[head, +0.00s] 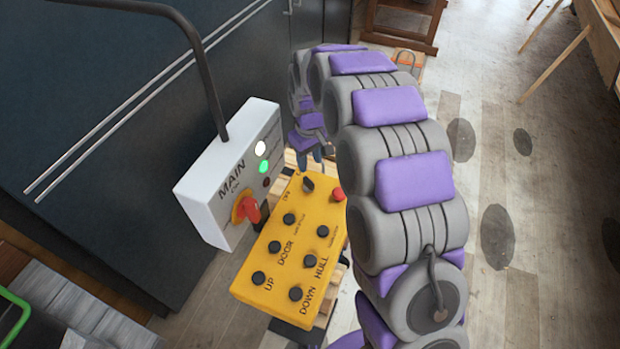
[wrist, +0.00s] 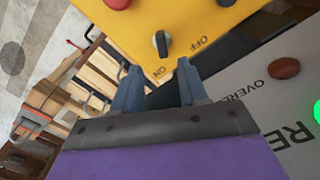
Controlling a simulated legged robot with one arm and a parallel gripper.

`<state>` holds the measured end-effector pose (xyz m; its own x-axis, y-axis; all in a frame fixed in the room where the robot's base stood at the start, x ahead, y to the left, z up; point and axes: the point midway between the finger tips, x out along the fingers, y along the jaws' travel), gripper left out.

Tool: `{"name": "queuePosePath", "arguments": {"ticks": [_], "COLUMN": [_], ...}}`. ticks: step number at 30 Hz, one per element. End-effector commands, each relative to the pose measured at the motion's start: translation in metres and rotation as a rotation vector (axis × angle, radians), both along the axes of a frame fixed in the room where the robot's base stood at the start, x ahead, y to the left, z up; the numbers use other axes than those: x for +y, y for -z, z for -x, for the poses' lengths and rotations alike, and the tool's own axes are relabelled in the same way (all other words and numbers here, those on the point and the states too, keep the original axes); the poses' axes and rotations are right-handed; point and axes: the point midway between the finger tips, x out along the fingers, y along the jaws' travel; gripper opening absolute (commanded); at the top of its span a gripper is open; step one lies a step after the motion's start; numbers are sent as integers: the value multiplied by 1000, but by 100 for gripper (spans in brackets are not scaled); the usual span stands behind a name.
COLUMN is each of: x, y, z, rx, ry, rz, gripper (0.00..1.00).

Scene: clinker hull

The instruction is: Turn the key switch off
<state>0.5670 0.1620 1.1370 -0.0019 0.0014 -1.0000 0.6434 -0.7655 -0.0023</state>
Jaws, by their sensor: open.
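The key switch (wrist: 162,43) is a black knob on the yellow control box, with OFF and ON printed beside it. In the wrist view its pointer lies roughly up and down, with its lower end toward the ON mark. In the head view the key switch (head: 308,185) sits at the far end of the yellow box (head: 262,273). My gripper (wrist: 158,82) is open, with its two blue-grey fingers just short of the knob and nothing between them. In the head view my gripper (head: 312,155) is partly hidden by my arm.
A red button (head: 338,194) sits beside the key switch. Several black buttons cover the rest of the box. A white MAIN box (head: 213,195) with a red rotary handle (head: 248,210) and a lit green lamp (head: 263,167) stands close to the left. Wooden pallets lie below.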

Motion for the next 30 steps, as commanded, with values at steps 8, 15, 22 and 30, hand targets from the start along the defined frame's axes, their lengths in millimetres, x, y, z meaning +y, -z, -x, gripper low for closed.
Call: {"name": "queuePosePath", "arguments": {"ticks": [8, 15, 22, 30], "x": [-1, -3, 0, 0], "y": [56, 82, 88, 88], "z": [1, 0, 0, 0], "rx": [3, -1, -3, -2], "ry": [0, 1, 0, 0], "rz": [0, -5, -1, -1], "gripper": [43, 43, 43, 33]}}
